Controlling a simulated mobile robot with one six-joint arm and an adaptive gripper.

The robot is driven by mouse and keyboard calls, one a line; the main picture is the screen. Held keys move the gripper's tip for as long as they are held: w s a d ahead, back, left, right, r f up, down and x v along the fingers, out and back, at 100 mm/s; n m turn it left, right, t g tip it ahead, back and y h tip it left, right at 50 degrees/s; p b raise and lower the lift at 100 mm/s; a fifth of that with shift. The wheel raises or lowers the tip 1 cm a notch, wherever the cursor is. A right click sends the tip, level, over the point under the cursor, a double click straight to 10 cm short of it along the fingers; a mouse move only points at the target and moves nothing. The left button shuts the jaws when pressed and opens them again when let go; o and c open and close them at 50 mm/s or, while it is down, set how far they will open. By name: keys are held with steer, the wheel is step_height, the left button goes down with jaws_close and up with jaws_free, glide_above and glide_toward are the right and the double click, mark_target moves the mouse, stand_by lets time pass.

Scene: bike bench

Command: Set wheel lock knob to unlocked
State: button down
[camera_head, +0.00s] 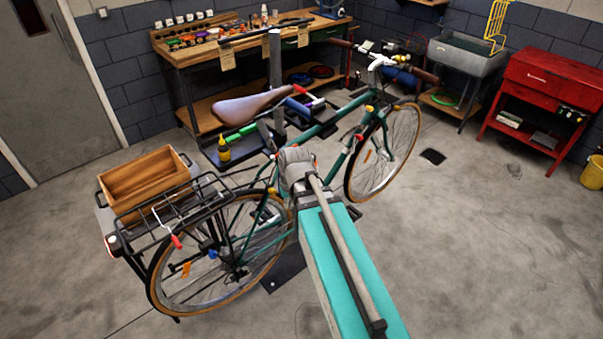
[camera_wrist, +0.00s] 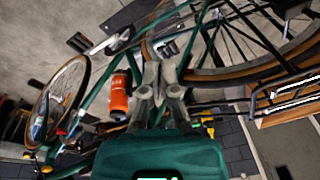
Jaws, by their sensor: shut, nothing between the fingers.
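A green bicycle (camera_head: 325,127) with a brown saddle (camera_head: 252,106) stands in the middle of the room. Its rear wheel (camera_head: 152,285) is at the lower left. I cannot pick out the wheel lock knob for certain in either view; it may be hidden or too small. My gripper (camera_wrist: 161,68) is shut and empty in the wrist view, its fingers pointing toward the bicycle frame and a wheel (camera_wrist: 215,74). An orange bottle (camera_wrist: 119,97) is on the frame left of the fingers. In the head view my arm hides the gripper and part of the bicycle's middle.
A wooden crate (camera_head: 140,184) sits on the rear rack (camera_head: 212,190). A workbench (camera_head: 168,48) with tools stands behind the bicycle. A red cabinet (camera_head: 545,75) and a grey sink (camera_head: 468,55) stand at the back right. The floor (camera_head: 480,230) on the right is mostly clear.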

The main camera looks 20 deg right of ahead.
steer(key=s+a+n+g, duration=0.1)
steer(key=s+a, duration=0.1)
steer(key=s, duration=0.3)
steer(key=shift+s+a+f+g+h, duration=0.2)
steer(key=shift+s+a+g+h, duration=0.1)
steer(key=shift+s+a+h, duration=0.1)
steer(key=shift+w, duration=0.1)
